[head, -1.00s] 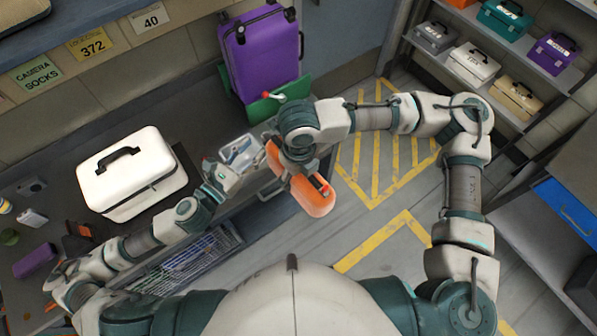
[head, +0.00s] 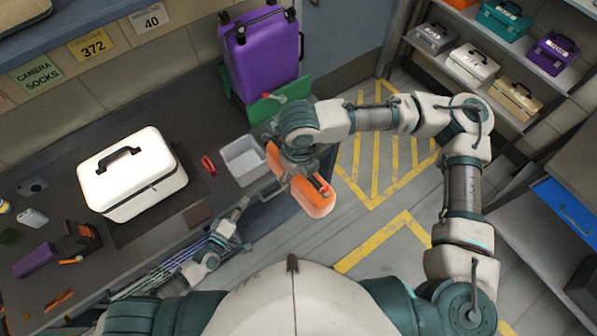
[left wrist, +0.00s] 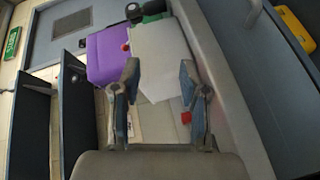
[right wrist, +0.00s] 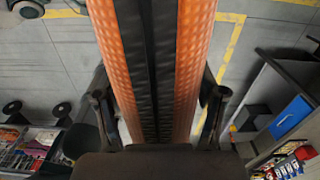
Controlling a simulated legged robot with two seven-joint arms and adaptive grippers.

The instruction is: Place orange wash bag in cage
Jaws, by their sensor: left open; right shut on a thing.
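The orange wash bag (head: 315,199) hangs in my right gripper (head: 300,165), over the floor just past the counter's front edge. In the right wrist view, the bag (right wrist: 187,60) fills the space between the fingers, its dark zip strip running lengthwise. My left gripper (head: 238,215) is open and empty, low near the counter's front edge. In the left wrist view, its fingers (left wrist: 158,100) are spread apart. A wire rack (head: 165,268) shows below the counter edge, partly hidden by my left arm; I cannot tell if it is the cage.
A white bin (head: 243,160) and a red item (head: 209,166) sit on the counter, left of the bag. A white case (head: 132,178) stands further left. A purple suitcase (head: 260,55) stands behind. Yellow-striped floor (head: 385,165) is open to the right.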

